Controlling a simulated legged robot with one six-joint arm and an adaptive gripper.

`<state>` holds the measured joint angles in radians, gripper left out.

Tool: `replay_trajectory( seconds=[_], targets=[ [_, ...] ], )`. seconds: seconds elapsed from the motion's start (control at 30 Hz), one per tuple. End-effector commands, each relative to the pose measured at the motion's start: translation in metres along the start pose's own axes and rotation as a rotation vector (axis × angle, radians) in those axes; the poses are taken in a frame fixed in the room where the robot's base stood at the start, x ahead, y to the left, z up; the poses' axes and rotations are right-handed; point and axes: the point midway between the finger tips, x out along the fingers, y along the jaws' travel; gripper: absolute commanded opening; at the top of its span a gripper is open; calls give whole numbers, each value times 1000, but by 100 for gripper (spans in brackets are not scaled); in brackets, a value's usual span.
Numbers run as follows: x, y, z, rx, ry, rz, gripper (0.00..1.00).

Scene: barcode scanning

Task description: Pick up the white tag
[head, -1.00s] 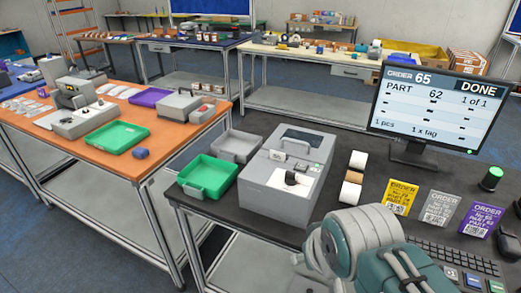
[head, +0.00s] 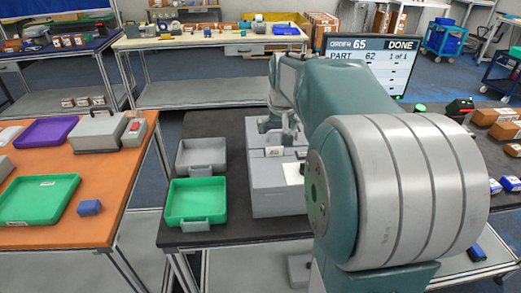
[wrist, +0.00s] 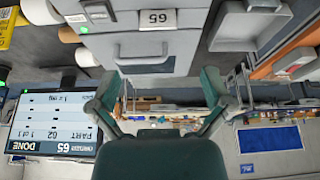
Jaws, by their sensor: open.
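My gripper (wrist: 158,84) is open and empty. Its two fingers are spread wide, with the tag beyond the tips and roughly centred between them. In the head view my gripper (head: 280,128) hangs over the back of the printer, partly hidden by my arm.
A green tray (head: 197,222) and a grey tray (head: 201,172) stand left of the printer on the dark table. The monitor (head: 368,62) stands behind on the right; it reads DONE. My arm hides much of the table's right side. An orange table (head: 95,232) is at left.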

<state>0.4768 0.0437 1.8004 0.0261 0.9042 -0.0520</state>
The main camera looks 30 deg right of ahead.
Motion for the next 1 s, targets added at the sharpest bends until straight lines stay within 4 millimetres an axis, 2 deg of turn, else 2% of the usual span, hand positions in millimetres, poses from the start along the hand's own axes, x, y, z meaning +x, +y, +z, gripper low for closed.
replay_trajectory(
  seconds=[0.13,0.33,0.57,0.83,1.0],
  targets=[
    [12,8,-7,15,-6,6,100],
    [44,6,-6,13,-7,8,100],
    [64,2,-4,11,-3,10,100],
    [102,0,4,11,-4,10,100],
    [112,1,3,11,-1,10,100]
  ],
)
